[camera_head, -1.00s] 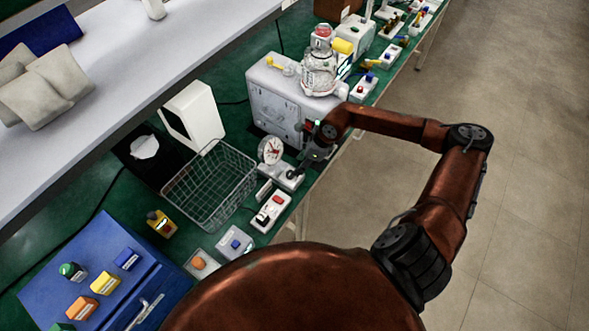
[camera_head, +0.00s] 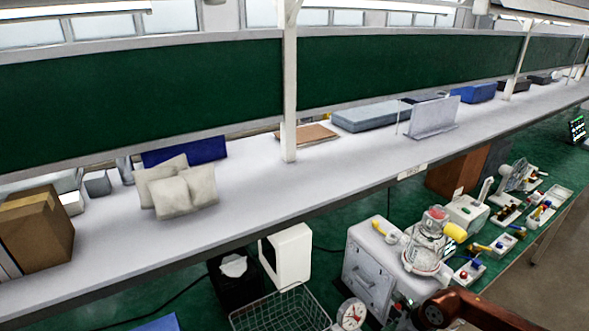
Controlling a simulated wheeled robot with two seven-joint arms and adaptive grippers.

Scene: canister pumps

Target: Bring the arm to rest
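My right arm (camera_head: 485,310) is copper-coloured and shows only as a short piece at the bottom edge, right of the middle. My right gripper (camera_head: 402,312) is small, dark and cut off by the bottom edge, in front of the grey cabinet. I cannot make out its fingers or whether it holds anything. My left arm and gripper are out of view.
A glass canister (camera_head: 428,250) with a red top stands on the grey cabinet (camera_head: 370,268). A wire basket (camera_head: 283,312) and round dial (camera_head: 351,315) are left of the gripper. A long white shelf (camera_head: 260,185) runs above the green bench.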

